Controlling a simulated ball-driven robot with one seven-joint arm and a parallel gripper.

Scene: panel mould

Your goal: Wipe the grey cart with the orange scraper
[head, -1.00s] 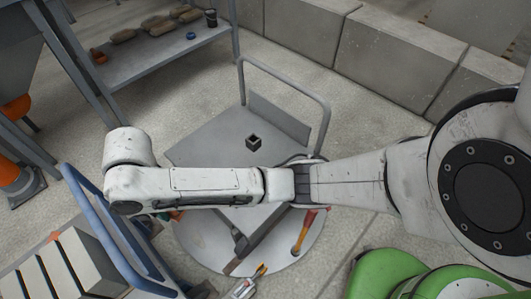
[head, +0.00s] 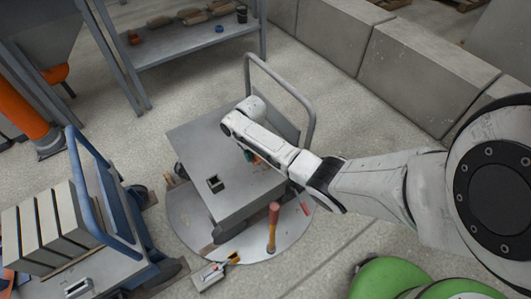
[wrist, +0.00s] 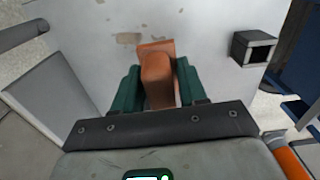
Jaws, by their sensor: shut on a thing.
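The grey cart (head: 192,150) stands in the middle of the head view, its flat top facing up and its push handle at the far right side. The wrist view shows its top (wrist: 215,70) close below, with brownish stains (wrist: 128,38). My gripper (wrist: 158,88) has green fingers shut on the orange scraper (wrist: 157,72), which lies between them and points down towards the top. I cannot tell whether its edge touches. In the head view my arm hides most of the gripper; bits of green and orange show over the cart top.
A short square tube (head: 214,184) sits on the cart top, also right of the scraper in the wrist view (wrist: 253,48). A blue trolley (head: 122,268) with slabs stands lower left. A mallet (head: 273,228) is near the cart's front. A shelf (head: 170,50) and concrete blocks (head: 405,68) stand behind.

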